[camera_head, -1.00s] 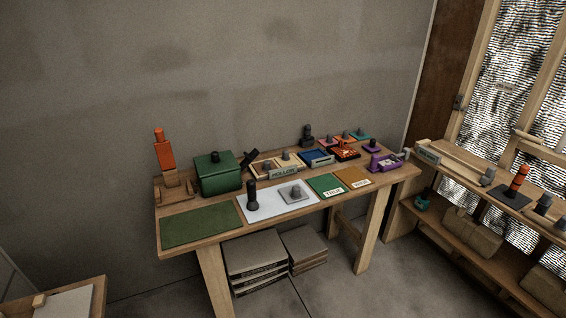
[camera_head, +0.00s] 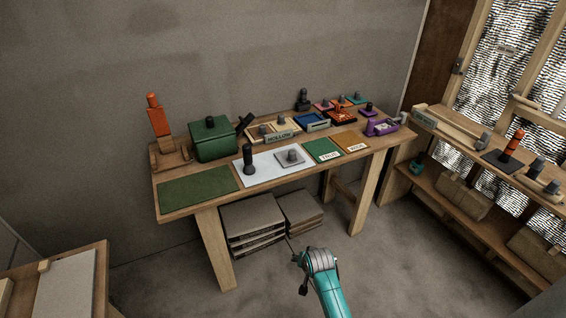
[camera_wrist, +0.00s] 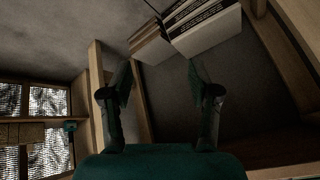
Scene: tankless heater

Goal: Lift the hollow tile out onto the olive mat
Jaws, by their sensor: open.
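A wooden tray labelled "HOLLOW" (camera_head: 279,138) stands towards the back of the workbench, with grey-knobbed pieces in it. I cannot tell for certain which piece is the hollow tile. The olive mat (camera_head: 198,187) lies flat and bare at the bench's front left. My gripper (camera_head: 297,256) is low in front of the bench, below its top and well away from the tray and mat. In the wrist view my gripper (camera_wrist: 160,82) has its fingers apart, with nothing between them.
A green lidded box (camera_head: 214,139) and an orange-topped upright (camera_head: 158,122) stand behind the mat. A white sheet (camera_head: 269,167) bears a dark knobbed tool and a grey tile. A green "TRUE" mat (camera_head: 322,149) lies right of it. Stacked slabs (camera_head: 252,222) sit under the bench.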

